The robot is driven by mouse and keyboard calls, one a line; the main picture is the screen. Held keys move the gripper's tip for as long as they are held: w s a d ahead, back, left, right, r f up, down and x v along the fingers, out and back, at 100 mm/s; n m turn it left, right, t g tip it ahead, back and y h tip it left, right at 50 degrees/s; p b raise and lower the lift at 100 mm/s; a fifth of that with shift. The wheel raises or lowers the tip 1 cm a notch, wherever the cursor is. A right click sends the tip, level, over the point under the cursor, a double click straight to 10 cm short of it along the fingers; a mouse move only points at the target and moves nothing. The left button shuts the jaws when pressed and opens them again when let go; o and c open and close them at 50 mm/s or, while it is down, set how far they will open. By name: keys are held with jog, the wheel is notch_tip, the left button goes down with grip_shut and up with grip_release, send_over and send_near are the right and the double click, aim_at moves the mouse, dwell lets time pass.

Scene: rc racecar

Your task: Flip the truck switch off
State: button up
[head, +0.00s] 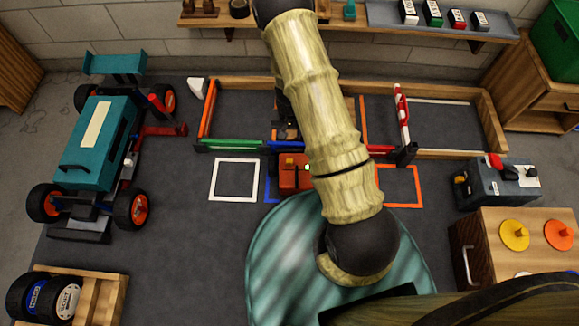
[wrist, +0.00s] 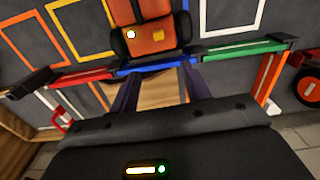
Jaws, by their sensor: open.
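A small orange truck (head: 288,178) sits on the dark mat at the middle, partly hidden behind my arm in the head view. In the wrist view the truck (wrist: 150,38) is at the top centre. It shows a yellow switch-like block (wrist: 158,36) and a lit whitish-green light (wrist: 131,34). My gripper (wrist: 160,76) is open, with its two dark fingers apart and nothing visible between them. The fingers point toward the blue bar in front of the truck. The gripper is mostly hidden by my arm in the head view.
A teal racecar (head: 95,145) stands at left. A wooden-framed pen with coloured bars (head: 230,145) lies behind the truck. A grey toolbox (head: 500,185) and wooden cabinet (head: 480,270) are at right. A wheel crate (head: 100,300) is at lower left. A white square outline (head: 212,182) on the mat is empty.

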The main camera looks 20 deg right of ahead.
aim_at(289, 161)
jog(key=shift+f, duration=0.85)
notch_tip(289, 161, down, 17)
jog(key=b, duration=0.9)
jog(key=shift+f, duration=0.2)
